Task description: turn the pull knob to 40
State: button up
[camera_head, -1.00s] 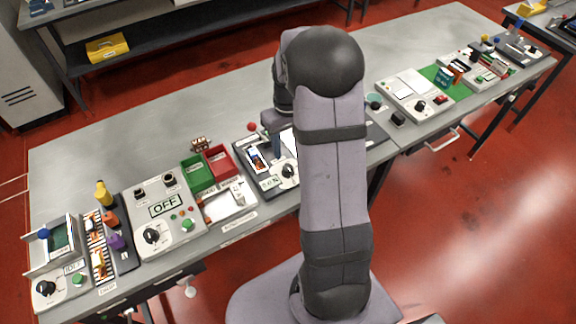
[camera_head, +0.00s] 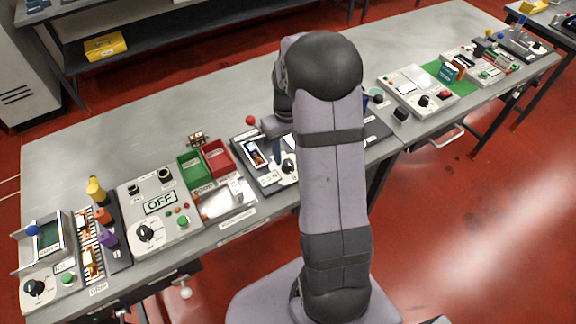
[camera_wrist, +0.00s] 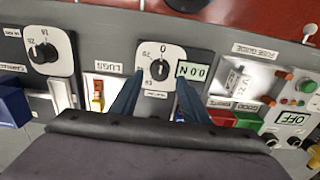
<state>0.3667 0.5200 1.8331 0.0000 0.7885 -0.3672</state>
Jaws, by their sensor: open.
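The pull knob (camera_wrist: 160,70) is a small black dial on a white plate with printed numbers, seen upside down in the wrist view. Its exact pointer direction is too small to read surely. In the head view the knob (camera_head: 289,166) sits on a dark panel just left of my arm. My gripper (camera_wrist: 159,79) is open, its two dark blue fingers on either side of the dial plate. Whether they touch the knob cannot be told.
Another black dial (camera_wrist: 43,53) is at left in the wrist view. A red tray (camera_head: 217,157) and a green tray (camera_head: 194,168) stand left of the knob's panel. An OFF panel (camera_head: 158,222) is further left. The table's back (camera_head: 130,125) is clear.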

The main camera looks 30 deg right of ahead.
aim_at(288, 163)
jog(key=shift+f, duration=0.4)
jog(key=shift+f+b, duration=1.05)
jog(key=shift+f, duration=0.6)
jog(key=c, duration=0.9)
jog(key=shift+o, duration=0.3)
jog(key=n+p, duration=0.1)
jog(key=n, duration=0.3)
jog(key=shift+r, duration=0.15)
jog(key=shift+n, duration=0.9)
jog(key=shift+p, duration=0.3)
